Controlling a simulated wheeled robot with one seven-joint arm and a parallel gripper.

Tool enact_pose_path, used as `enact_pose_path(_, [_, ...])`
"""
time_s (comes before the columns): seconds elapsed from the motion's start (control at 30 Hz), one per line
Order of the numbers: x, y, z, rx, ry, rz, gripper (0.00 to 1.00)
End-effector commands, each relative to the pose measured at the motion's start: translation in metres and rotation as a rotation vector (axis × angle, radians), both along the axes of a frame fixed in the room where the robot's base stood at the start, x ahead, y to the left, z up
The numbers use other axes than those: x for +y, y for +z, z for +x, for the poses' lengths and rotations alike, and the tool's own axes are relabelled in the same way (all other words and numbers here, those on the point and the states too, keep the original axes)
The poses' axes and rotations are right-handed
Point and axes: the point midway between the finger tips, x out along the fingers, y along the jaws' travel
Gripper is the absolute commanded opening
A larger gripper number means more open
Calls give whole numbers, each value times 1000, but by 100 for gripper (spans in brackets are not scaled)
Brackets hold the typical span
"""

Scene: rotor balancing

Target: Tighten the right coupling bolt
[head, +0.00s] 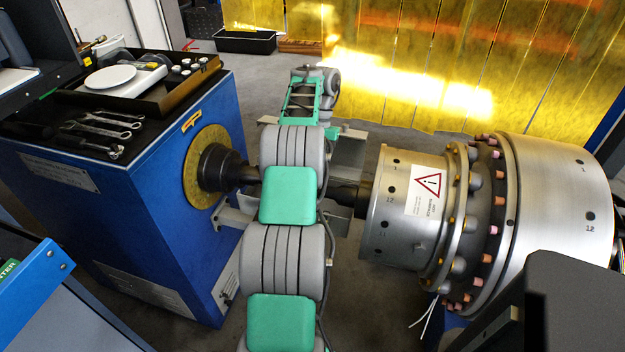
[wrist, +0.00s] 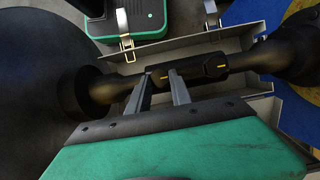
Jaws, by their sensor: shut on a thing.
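The coupling (wrist: 205,69) is a dark sleeve on the shaft, with two short yellow marks, in the wrist view. My gripper (wrist: 161,76) reaches it from below in that view, its two grey fingers at the sleeve's left end by the left yellow mark. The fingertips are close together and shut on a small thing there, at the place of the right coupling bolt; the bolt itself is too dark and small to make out. In the head view my arm hides the coupling and my gripper; only the dark shaft (head: 347,194) shows beside it.
The steel rotor (head: 545,185) with its flange bolts stands at right. The blue drive housing (head: 190,150) stands at left, carrying wrenches (head: 105,124) and a black tray (head: 195,80). A grey metal trough (wrist: 190,40) surrounds the coupling, close to my fingers. Yellow curtains hang behind.

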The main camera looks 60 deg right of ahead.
Motion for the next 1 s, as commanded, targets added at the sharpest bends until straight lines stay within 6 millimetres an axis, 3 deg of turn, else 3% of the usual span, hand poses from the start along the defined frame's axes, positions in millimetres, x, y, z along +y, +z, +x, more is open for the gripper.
enact_pose_path(0.5, [0,1,0,1,-26,0,0])
enact_pose_path(0.53, [0,0,0,0,-25,0,26])
enact_pose_path(0.8, [0,0,0,0,-24,0,47])
enact_pose_path(1.0, [0,0,0,0,-23,0,47])
